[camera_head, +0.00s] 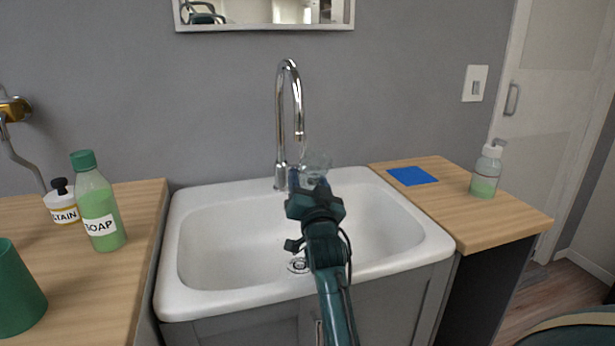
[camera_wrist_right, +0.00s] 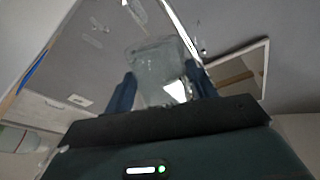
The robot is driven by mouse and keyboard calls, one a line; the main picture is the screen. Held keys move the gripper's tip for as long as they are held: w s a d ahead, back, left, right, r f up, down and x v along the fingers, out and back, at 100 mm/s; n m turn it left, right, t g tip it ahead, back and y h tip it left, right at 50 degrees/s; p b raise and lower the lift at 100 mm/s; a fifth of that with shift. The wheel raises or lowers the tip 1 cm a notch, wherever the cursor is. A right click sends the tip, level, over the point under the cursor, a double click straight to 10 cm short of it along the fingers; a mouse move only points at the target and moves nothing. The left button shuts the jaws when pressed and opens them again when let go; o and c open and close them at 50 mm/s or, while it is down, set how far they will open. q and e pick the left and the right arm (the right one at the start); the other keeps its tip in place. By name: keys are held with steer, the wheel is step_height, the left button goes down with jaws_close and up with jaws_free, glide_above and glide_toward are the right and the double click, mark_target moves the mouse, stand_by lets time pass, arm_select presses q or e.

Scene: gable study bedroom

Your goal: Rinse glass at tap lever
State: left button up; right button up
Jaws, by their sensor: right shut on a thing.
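The clear glass (camera_head: 319,163) is over the back of the white sink (camera_head: 185,215), just below the outlet of the chrome tap (camera_head: 281,110). My right gripper (camera_head: 308,182) is shut on the glass and partly covers it. In the right wrist view the glass (camera_wrist_right: 155,62) stands between the two dark blue fingers of this gripper (camera_wrist_right: 162,88). The tap's lower part is beside the gripper, and I cannot make out its lever. I cannot see a clear water stream. My left gripper is not in view.
A green soap bottle (camera_head: 100,205), a stain bottle (camera_head: 62,206) and a green cup (camera_head: 15,290) stand on the left counter. The right counter (camera_head: 470,215) holds a blue square (camera_head: 412,176) and a pump bottle (camera_head: 486,172). A mirror (camera_head: 265,27) hangs above.

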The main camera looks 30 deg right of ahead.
steer(key=shift+d, duration=0.1)
steer(key=shift+w+d, duration=0.35)
steer(key=shift+d, duration=0.05)
steer(key=s+d+p, duration=0.4)
steer(key=s, duration=0.2)
steer(key=shift+s+d, duration=0.2)
steer(key=shift+s, duration=0.15)
stand_by(0.6)
stand_by(1.0)
steer(key=s+d+r+p, duration=0.2)
steer(key=s+r+p, duration=0.2)
steer(key=p, duration=0.2)
steer(key=shift+d, duration=0.4)
